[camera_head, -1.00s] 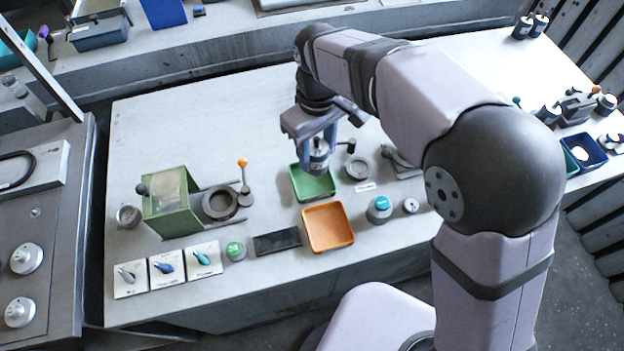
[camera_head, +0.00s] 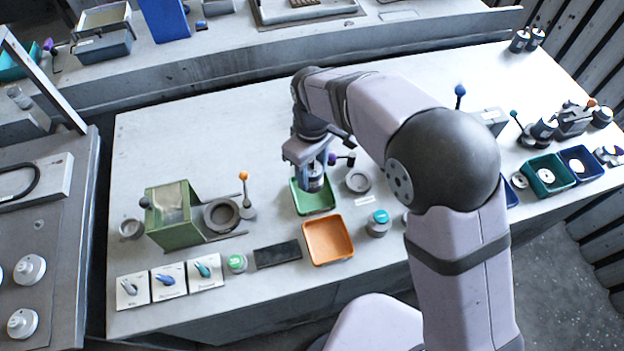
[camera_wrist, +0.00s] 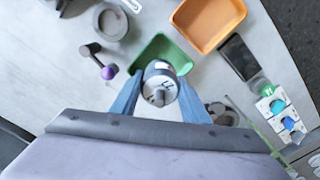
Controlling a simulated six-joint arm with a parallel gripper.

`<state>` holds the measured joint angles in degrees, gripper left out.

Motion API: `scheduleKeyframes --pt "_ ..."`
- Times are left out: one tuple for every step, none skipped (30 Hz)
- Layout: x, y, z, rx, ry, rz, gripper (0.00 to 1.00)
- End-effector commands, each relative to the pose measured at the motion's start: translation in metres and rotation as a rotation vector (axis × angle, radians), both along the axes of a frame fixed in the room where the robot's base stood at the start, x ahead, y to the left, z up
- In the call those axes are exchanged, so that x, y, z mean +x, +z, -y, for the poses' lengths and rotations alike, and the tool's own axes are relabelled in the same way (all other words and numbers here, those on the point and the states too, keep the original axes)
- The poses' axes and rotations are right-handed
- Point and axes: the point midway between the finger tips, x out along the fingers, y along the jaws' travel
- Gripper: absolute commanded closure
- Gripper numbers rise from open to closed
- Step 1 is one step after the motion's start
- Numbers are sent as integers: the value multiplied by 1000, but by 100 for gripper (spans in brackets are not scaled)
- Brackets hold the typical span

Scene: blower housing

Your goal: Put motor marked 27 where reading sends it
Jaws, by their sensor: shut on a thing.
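My gripper (camera_head: 314,180) is shut on a small dark and silver cylindrical motor (camera_wrist: 159,84), with blue fingers on either side of it. The motor carries dark marks on its end face and a white label, too small to read. It is held upright over the green tray (camera_head: 317,207), which shows partly behind the motor in the wrist view (camera_wrist: 147,55). I cannot tell whether the motor touches the tray floor. The orange tray (camera_head: 328,240) is beside the green one and looks empty. A dark display panel (camera_head: 277,253) lies left of the orange tray, showing no legible reading.
A green fixture (camera_head: 172,215) with a round socket (camera_head: 222,214) and an orange-knobbed lever (camera_head: 244,190) stands at left. Three switch cards (camera_head: 168,282) and a green button (camera_head: 236,263) are in front.

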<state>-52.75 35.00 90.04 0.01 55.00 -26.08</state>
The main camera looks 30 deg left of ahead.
Motion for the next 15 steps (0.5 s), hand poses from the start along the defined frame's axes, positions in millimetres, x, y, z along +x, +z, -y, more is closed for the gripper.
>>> scheduleKeyframes --pt "0 -3 0 1 0 0 97" --pt "1 -5 -1 1 0 1 97" --pt "1 -7 -1 2 0 1 97" --pt "1 -8 -1 2 0 1 97" --pt "1 -9 -1 3 0 2 97" --pt "1 -10 -1 3 0 2 97" --pt "1 -10 -1 3 0 3 97" --pt "1 -10 -1 3 0 2 97" --pt "1 -11 -1 2 0 1 97" --pt "1 -13 -1 2 -1 1 97" --pt "0 -15 -1 1 -1 1 97" --pt "0 -19 0 0 -1 0 97" --pt "0 -22 0 -2 -1 -1 97" --pt "0 -26 0 -1 0 0 97" --pt "0 -31 0 -1 0 -1 97"
